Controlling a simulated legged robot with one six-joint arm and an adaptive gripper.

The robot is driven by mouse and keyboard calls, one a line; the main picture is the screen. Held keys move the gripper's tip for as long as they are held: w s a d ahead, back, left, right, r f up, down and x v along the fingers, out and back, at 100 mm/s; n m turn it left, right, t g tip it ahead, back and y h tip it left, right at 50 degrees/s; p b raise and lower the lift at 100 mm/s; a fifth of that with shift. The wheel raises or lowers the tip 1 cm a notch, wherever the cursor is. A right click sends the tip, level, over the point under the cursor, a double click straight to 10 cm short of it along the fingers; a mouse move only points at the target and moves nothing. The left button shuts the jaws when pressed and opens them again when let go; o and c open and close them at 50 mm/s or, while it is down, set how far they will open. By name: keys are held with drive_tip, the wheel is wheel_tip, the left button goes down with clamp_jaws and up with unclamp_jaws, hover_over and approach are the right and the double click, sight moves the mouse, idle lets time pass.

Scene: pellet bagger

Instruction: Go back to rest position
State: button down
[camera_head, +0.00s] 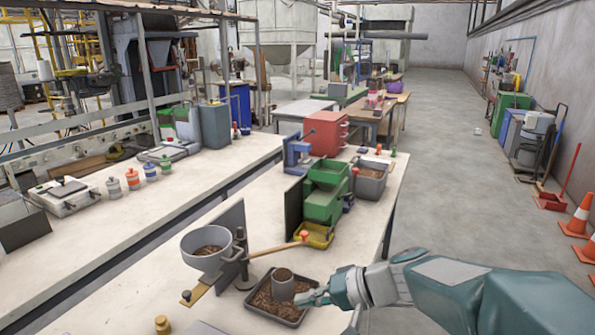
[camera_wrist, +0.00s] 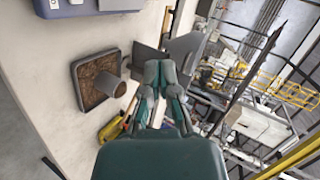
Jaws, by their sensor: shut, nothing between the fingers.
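My gripper (camera_head: 312,297) reaches in from the right on a teal arm. In the head view its fingertips overlap the right side of a dark tray (camera_head: 262,313) of brown pellets. A grey cup (camera_head: 283,289) filled with pellets stands in that tray, just left of the fingertips. In the wrist view my gripper (camera_wrist: 160,68) has its fingers together with nothing between them. The tray (camera_wrist: 76,82) and the cup (camera_wrist: 107,84) show to the left of the fingers there, apart from them. The height of the fingers above the bench is hard to tell.
The bench (camera_head: 225,290) carries a pan on a stand (camera_head: 207,242), a wooden-handled lever (camera_head: 272,248), a green machine (camera_head: 324,200) and a grey bin (camera_head: 370,183). Orange cones (camera_head: 577,215) stand at the right. The floor (camera_head: 450,170) between bench and wall is largely clear.

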drive_tip(key=s+d+n+t+h, duration=0.1)
drive_tip(key=s+d+t+h, duration=0.1)
drive_tip(key=s+d+h, duration=0.9)
drive_tip(key=s+d, duration=0.2)
drive_tip(key=s, duration=0.2)
drive_tip(key=shift+s+d+f+t+h, duration=0.15)
drive_tip(key=shift+s+f+t+h, duration=0.15)
drive_tip(key=shift+s+h, duration=0.1)
idle(0.9)
